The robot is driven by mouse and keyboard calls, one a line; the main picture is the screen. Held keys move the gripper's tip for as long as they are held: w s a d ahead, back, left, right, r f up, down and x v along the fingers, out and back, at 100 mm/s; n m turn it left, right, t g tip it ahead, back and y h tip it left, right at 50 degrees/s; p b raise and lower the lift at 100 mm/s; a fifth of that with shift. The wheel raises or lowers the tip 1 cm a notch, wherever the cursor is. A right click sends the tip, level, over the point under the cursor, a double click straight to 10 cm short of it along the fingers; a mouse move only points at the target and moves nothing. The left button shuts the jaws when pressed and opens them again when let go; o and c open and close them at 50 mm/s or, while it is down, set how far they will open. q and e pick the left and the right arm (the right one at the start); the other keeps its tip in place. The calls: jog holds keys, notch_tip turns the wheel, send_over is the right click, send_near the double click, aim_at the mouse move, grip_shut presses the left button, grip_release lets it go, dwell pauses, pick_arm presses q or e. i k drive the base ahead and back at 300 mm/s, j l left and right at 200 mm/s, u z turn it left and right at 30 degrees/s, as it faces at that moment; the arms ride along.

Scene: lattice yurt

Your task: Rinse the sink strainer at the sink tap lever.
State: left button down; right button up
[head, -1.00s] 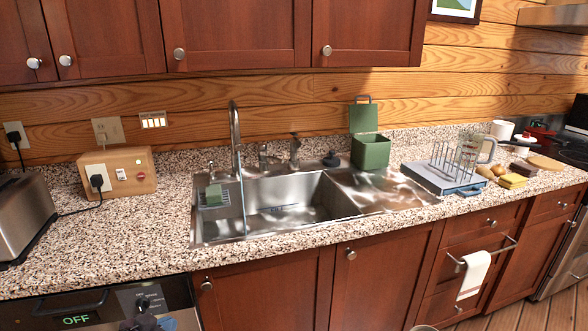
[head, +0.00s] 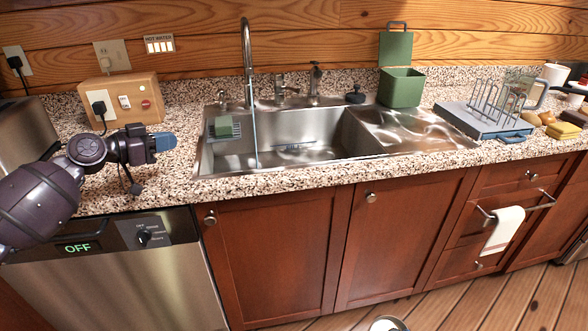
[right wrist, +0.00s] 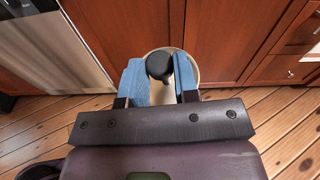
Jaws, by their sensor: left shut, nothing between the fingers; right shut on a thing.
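The sink strainer, a pale round disc (right wrist: 152,98) with a black knob, is in my right gripper (right wrist: 160,82), blue fingers shut on the knob, over the floor before the cabinets. In the head view a round metal rim, likely the same strainer (head: 388,324), shows at the bottom edge. My left gripper (head: 166,142) is shut and empty above the counter, left of the sink (head: 300,140). The tall curved tap spout (head: 246,60) stands behind the sink; a thin vertical line like running water drops from it. Small fixtures (head: 281,93) stand beside it; which is the lever is unclear.
A green sponge (head: 223,126) sits in a rack at the sink's left. A green bin (head: 401,88), dish rack (head: 484,122) and wooden socket box (head: 135,101) stand on the counter. A dishwasher (head: 130,260) is below left. The drainboard is clear.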

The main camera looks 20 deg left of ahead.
aim_at(295, 90)
jog(key=i+l, duration=0.1)
jog(key=i, duration=0.35)
jog(key=i+l, duration=0.15)
jog(key=i, duration=0.3)
jog(key=i+l, duration=0.1)
jog(key=i, duration=0.35)
